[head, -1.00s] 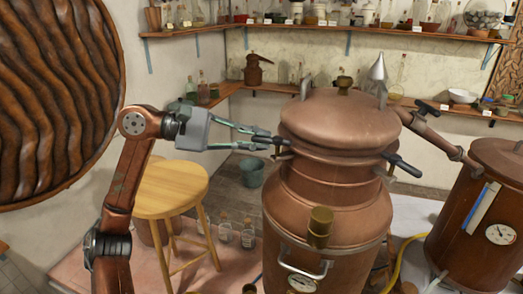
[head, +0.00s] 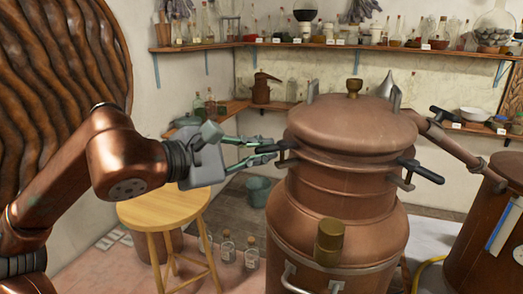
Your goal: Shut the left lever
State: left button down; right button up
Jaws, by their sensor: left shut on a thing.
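The copper still (head: 345,190) stands right of centre under a domed lid (head: 350,125). The left lever (head: 285,150), a short black handle on a metal bracket, is at the left side of the lid's rim. My left gripper (head: 268,146) reaches in from the left and is shut on this lever, its fingertips partly covering the handle. The right lever (head: 424,171), also black, sticks out to the right from the other side of the rim. My right gripper is not in view.
A round wooden stool (head: 165,207) stands below my left arm, with glass bottles (head: 228,250) and a bucket (head: 259,190) on the floor nearby. A second copper vessel (head: 480,235) joins the lid by a pipe (head: 450,145) at right. Shelves line the walls.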

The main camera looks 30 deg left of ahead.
pick_arm(q)
jog(key=shift+y, duration=0.3)
jog(key=c, duration=2)
grip_release()
jog(key=shift+o, duration=0.2)
jog(key=shift+s+r, duration=0.2)
jog(key=shift+s, duration=0.35)
jog(key=v, duration=1.1)
jog(key=shift+f, duration=0.1)
